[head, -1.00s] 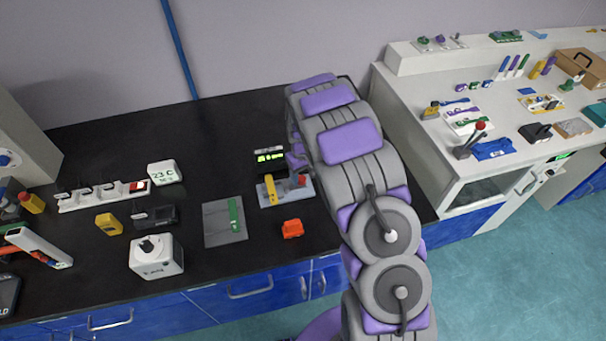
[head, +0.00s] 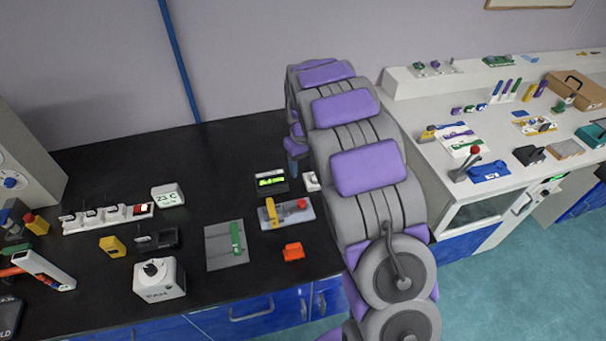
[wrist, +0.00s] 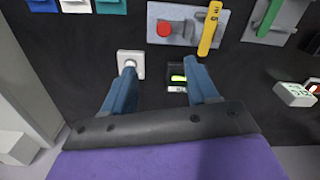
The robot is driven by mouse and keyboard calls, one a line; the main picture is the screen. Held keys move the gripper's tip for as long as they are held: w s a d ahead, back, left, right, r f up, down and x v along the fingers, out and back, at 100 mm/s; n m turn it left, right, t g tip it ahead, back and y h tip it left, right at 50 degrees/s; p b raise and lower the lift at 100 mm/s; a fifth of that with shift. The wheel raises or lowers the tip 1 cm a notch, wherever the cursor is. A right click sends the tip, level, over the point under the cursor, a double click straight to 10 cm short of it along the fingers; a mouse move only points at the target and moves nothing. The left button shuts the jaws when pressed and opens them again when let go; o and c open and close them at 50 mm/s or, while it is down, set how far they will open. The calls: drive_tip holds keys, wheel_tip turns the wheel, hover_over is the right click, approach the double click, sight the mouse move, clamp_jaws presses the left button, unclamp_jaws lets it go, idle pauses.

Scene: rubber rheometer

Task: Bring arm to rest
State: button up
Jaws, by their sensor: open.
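My arm (head: 365,165) is bent over the right part of the black bench. My gripper (wrist: 162,72) is open in the wrist view, its two blue fingers apart with nothing between them. In the head view only a little of the gripper (head: 293,165) shows beside the arm, above the bench near its back. In the wrist view, a small white block with a round knob (wrist: 131,62) and a black device with a green-lit display (wrist: 178,78) show near the fingers.
A grey plate with a yellow lever and red knob (head: 287,214), an orange piece (head: 293,252) and a grey plate with a green bar (head: 226,246) lie on the black bench (head: 215,180). A crowded white counter (head: 440,175) stands right. Bare bench lies behind the devices.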

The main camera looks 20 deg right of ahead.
drive_tip(key=shift+r, duration=0.6)
drive_tip(key=s+a+r+m, duration=0.1)
drive_tip(key=s+r, duration=0.4)
drive_tip(key=s, duration=0.4)
drive_tip(key=s+r+m, duration=0.1)
drive_tip(key=s+r, duration=0.5)
drive_tip(key=s, duration=0.4)
drive_tip(key=s+a+m+g, duration=0.1)
drive_tip(key=s+a, duration=0.1)
drive_tip(key=s, duration=2.2)
drive_tip(key=shift+a+r+g, duration=0.25)
drive_tip(key=shift+g, duration=0.15)
